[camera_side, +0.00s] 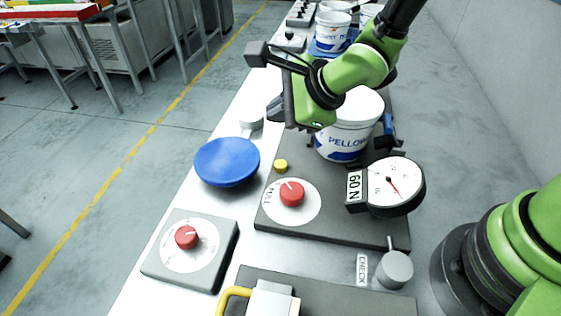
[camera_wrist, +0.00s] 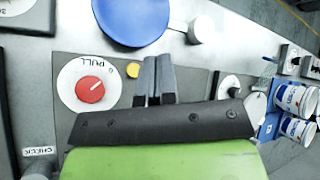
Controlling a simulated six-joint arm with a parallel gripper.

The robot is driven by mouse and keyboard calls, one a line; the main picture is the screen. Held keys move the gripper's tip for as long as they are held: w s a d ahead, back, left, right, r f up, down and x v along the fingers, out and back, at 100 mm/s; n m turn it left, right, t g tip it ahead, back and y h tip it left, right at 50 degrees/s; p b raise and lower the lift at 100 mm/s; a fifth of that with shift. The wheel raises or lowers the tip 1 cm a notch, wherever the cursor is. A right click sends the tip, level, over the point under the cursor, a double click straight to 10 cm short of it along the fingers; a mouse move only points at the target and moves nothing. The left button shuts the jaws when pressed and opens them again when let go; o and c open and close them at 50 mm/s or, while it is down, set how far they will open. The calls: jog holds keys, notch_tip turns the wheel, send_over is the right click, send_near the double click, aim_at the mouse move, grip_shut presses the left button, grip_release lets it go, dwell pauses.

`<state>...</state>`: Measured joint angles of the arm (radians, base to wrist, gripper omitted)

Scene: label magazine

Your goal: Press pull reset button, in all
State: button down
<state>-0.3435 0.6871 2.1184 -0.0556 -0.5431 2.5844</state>
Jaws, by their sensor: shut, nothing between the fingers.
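A dark panel (camera_side: 330,226) carries a red knob (camera_side: 292,194) on a white dial marked PULL. A small yellow button (camera_side: 281,165) sits on the same panel beside the dial, on its far side. In the wrist view the red knob (camera_wrist: 90,90) is left of my fingers and the yellow button (camera_wrist: 133,71) is just left of them. My gripper (camera_side: 276,106) is above the bench, beyond the yellow button in the side view, and looks apart from it. Its fingers (camera_wrist: 157,65) are shut and empty. Neither view labels a reset button.
A blue round disc (camera_side: 227,162) stands left of the panel. A second red knob (camera_side: 187,237) is on a grey box at the front left. A round gauge (camera_side: 396,187) with a 60 N plate stands at the right. A white bucket (camera_side: 345,142) is behind my gripper.

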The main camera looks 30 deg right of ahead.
aim_at(280, 166)
jog(key=shift+f, duration=4.2)
jog(key=shift+f, duration=0.15)
jog(key=shift+f, duration=0.25)
jog(key=shift+f, duration=0.5)
jog(key=shift+r, duration=0.9)
jog(key=shift+r, duration=2.5)
